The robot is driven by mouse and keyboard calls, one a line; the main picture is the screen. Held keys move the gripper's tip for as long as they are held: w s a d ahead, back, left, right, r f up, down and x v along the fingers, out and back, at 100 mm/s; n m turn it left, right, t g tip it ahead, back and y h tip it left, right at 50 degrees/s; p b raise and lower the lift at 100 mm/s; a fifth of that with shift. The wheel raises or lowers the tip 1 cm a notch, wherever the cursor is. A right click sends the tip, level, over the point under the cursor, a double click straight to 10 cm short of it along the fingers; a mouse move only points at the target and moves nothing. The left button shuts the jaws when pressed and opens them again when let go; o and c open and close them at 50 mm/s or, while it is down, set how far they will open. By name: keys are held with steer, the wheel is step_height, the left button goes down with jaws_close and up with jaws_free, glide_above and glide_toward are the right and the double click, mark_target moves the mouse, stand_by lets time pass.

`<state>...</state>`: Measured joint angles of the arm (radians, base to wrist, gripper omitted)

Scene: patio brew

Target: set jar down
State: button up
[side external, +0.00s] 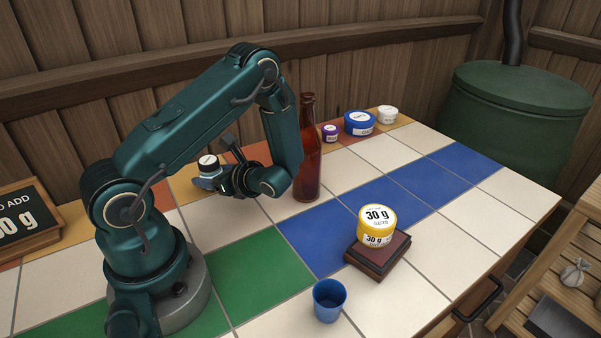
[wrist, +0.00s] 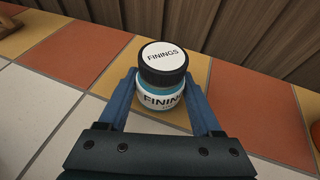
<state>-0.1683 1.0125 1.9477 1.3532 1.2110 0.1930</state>
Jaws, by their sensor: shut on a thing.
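A small jar labelled FININGS (wrist: 160,88), with a black-rimmed lid and a light blue body, is between the fingers of my gripper (wrist: 165,100) in the wrist view. My gripper is shut on it. In the side external view the jar (side external: 208,165) shows at the end of my gripper (side external: 215,180), over the far left part of the tiled table (side external: 360,170). The jar looks roughly upright. Orange and yellow tiles lie under and behind it. I cannot tell whether its base touches the tiles.
A brown bottle (side external: 308,160) stands right of my arm. Purple (side external: 330,133), blue (side external: 359,124) and white (side external: 387,115) jars stand at the back. A yellow 30 g jar (side external: 377,226) sits on a dark block (side external: 379,258), near a blue cup (side external: 329,299). A sign (side external: 28,218) stands left.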

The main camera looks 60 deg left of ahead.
steer(key=o, duration=1.5)
